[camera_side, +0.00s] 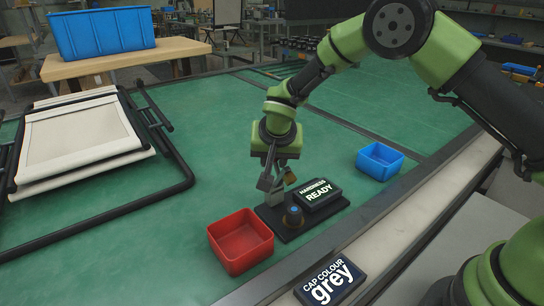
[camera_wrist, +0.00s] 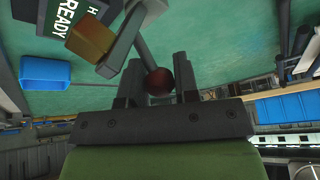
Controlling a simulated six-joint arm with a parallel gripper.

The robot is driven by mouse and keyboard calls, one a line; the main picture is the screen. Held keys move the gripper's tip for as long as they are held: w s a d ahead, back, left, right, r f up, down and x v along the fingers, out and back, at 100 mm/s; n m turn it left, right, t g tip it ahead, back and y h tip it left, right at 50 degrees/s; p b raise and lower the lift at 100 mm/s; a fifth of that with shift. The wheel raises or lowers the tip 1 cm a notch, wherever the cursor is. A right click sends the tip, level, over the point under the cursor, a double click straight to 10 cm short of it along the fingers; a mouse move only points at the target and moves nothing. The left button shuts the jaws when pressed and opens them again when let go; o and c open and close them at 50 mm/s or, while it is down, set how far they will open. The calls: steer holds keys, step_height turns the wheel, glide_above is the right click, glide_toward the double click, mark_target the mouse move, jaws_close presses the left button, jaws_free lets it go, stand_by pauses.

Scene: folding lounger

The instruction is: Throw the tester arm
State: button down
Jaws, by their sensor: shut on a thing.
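The hardness tester (camera_side: 298,224) is a black base on the green bench, with a small display (camera_side: 318,194) reading "HARDNESS READY" and a round blue-topped part at its front. Its arm shows in the wrist view as a thin grey rod (camera_wrist: 144,51) ending in a dark red ball knob (camera_wrist: 158,82). My gripper (camera_side: 273,183) is over the back left of the tester. In the wrist view its fingers (camera_wrist: 158,75) stand on either side of the knob, shut on it. A tan block (camera_wrist: 91,38) sits on the tester beside the rod. The side view hides the knob.
A red bin (camera_side: 240,240) stands left of the tester and a blue bin (camera_side: 380,160) to its right. A card (camera_side: 330,282) reads "CAP COLOUR grey". The folded cream lounger (camera_side: 80,135) with its dark frame fills the bench's left. A blue crate (camera_side: 102,33) is behind.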

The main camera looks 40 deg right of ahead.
steer(key=shift+s, duration=0.25)
steer(key=shift+a, duration=0.1)
steer(key=c, duration=0.9)
jaws_free()
steer(key=shift+o, duration=0.2)
steer(key=v, duration=1)
steer(key=shift+s, duration=0.2)
steer(key=shift+f, duration=0.1)
steer(key=shift+c, duration=0.4)
